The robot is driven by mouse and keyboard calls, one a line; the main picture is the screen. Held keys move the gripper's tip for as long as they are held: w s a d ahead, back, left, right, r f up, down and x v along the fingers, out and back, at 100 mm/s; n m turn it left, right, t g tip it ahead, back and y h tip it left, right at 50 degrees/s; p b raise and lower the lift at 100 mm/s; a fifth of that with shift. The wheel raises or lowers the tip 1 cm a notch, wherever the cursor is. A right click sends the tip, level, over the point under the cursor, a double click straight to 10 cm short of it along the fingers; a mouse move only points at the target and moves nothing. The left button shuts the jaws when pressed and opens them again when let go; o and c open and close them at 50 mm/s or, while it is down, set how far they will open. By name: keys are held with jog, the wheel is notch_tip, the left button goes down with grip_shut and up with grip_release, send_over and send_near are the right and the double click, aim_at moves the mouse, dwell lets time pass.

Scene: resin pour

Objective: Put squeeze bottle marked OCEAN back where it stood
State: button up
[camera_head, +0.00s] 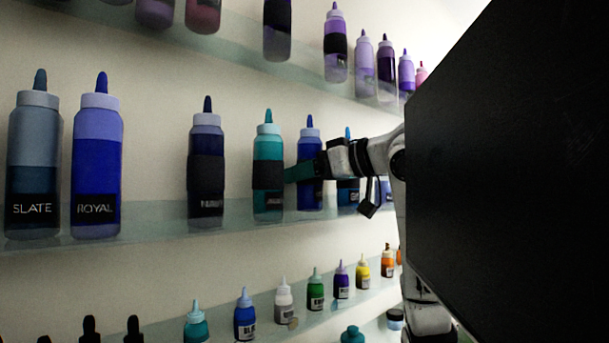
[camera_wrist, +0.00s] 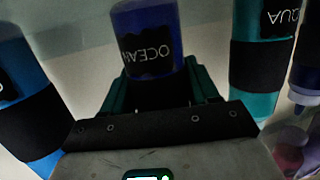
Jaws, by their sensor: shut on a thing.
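The squeeze bottle marked OCEAN (camera_wrist: 150,45) is deep blue with a black label. In the wrist view, which is upside down, it is between the two teal fingers of my gripper (camera_wrist: 165,90). My gripper is shut on it. In the head view the OCEAN bottle (camera_head: 310,195) is upright over the middle glass shelf, partly hidden behind my gripper (camera_head: 303,170). Its base is level with its neighbours' bases; I cannot tell whether it bears on the glass.
The teal AQUA bottle (camera_head: 268,150) with a black band stands close on its left. A blue banded bottle (camera_wrist: 30,110) is on its other side. A dark blue bottle (camera_head: 206,170), ROYAL (camera_head: 96,165) and SLATE (camera_head: 34,150) stand further left on the shelf (camera_head: 160,220).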

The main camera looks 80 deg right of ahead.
jog(key=shift+w+d+f, duration=0.1)
jog(key=shift+w+f, duration=0.05)
jog(key=shift+f, duration=0.1)
jog(key=shift+f, duration=0.2)
jog(key=o, duration=1)
jog(key=shift+o, duration=0.2)
jog(key=shift+r, duration=0.25)
jog(key=b+v, duration=0.3)
jog(key=v, duration=0.9)
